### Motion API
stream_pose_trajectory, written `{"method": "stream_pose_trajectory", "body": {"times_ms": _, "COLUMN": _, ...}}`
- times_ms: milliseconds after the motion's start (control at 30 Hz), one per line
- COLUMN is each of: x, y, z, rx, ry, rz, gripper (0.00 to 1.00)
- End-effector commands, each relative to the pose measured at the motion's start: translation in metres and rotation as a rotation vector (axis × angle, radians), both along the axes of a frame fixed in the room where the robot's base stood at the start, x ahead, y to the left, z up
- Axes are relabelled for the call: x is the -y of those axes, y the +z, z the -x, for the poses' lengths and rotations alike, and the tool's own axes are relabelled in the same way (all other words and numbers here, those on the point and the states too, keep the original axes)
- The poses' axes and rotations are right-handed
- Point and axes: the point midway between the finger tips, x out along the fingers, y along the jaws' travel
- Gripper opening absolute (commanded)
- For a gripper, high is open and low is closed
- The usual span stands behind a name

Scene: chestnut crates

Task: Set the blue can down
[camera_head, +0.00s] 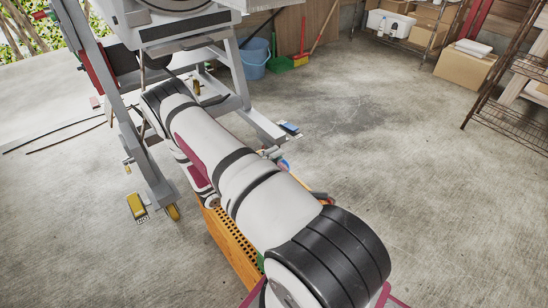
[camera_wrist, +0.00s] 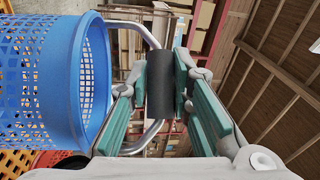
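The blue can (camera_wrist: 40,75) is a perforated, basket-like container filling the left of the wrist view. A bent metal handle (camera_wrist: 152,38) with a black grip (camera_wrist: 160,85) extends from its rim side. My gripper (camera_wrist: 163,82) has its teal-padded fingers on both sides of the black grip and appears closed on it. In the head view my arm hides the gripper and most of what lies beyond it. I cannot tell there how high the can is.
An orange perforated crate (camera_head: 236,244) stands on the concrete floor, partly behind my arm. A blue bucket (camera_head: 254,57) stands near a grey metal frame (camera_head: 240,78). Wire shelving (camera_head: 510,110) and a cardboard box (camera_head: 464,68) are at the right. Clear floor lies right of my arm.

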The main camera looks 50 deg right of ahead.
Motion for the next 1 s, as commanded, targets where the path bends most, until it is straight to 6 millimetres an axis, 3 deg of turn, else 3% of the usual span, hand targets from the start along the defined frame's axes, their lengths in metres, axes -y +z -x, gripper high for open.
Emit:
{"method": "stream_pose_trajectory", "body": {"times_ms": 67, "x": 0.000, "y": 0.000, "z": 0.000, "rx": 0.000, "ry": 0.000, "rz": -0.001, "gripper": 0.38}}
{"method": "stream_pose_trajectory", "body": {"times_ms": 467, "x": 0.000, "y": 0.005, "z": 0.000, "rx": 0.000, "ry": -0.001, "rz": -0.001, "gripper": 0.38}}
{"method": "stream_pose_trajectory", "body": {"times_ms": 1000, "x": -0.093, "y": -0.009, "z": -0.032, "rx": 0.001, "ry": 0.004, "rz": 0.000, "gripper": 0.38}}
